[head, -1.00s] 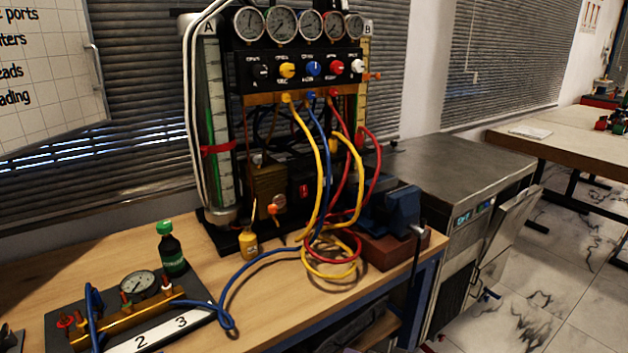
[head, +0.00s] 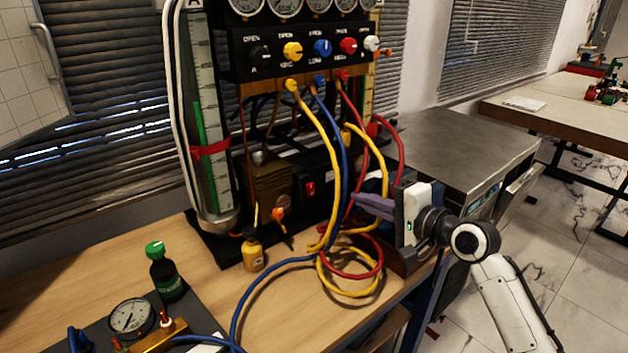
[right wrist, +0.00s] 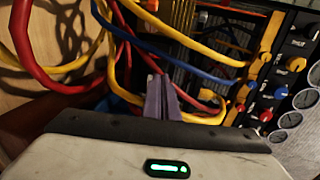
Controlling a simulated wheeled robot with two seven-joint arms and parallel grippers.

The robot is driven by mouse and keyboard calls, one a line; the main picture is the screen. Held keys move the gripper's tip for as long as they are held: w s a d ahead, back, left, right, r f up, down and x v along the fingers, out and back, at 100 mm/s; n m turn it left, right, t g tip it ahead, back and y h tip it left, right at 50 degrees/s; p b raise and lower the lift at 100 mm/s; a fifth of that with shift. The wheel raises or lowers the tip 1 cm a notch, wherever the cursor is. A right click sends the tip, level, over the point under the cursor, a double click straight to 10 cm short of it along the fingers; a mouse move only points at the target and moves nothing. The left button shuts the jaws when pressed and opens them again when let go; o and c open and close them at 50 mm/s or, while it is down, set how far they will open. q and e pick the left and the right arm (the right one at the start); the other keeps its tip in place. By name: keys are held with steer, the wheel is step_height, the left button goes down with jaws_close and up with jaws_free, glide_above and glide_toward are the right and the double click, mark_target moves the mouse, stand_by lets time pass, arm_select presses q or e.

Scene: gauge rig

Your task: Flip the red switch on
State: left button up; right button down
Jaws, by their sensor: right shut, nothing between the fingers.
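The small red switch (head: 310,188) sits on the front of a dark box low in the gauge rig, behind the hanging hoses. I cannot tell its on or off position. My right gripper (head: 360,199) comes in from the right, its purple fingers shut and empty, pointing left toward the rig. The fingers are to the right of the switch and apart from it, with yellow, blue and red hoses between. In the right wrist view the shut fingers (right wrist: 161,92) show among the hoses; I cannot make out the switch there. My left gripper is out of view.
Looped yellow hoses (head: 330,225) and a blue hose (head: 262,275) hang in front of the rig and lie on the bench. A yellow bottle (head: 253,252) and a dark green-capped bottle (head: 166,272) stand left. The valve knobs (head: 322,47) are above.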

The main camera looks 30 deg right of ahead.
glide_toward(314, 183)
steer(key=x, duration=0.6)
steer(key=shift+w, duration=0.2)
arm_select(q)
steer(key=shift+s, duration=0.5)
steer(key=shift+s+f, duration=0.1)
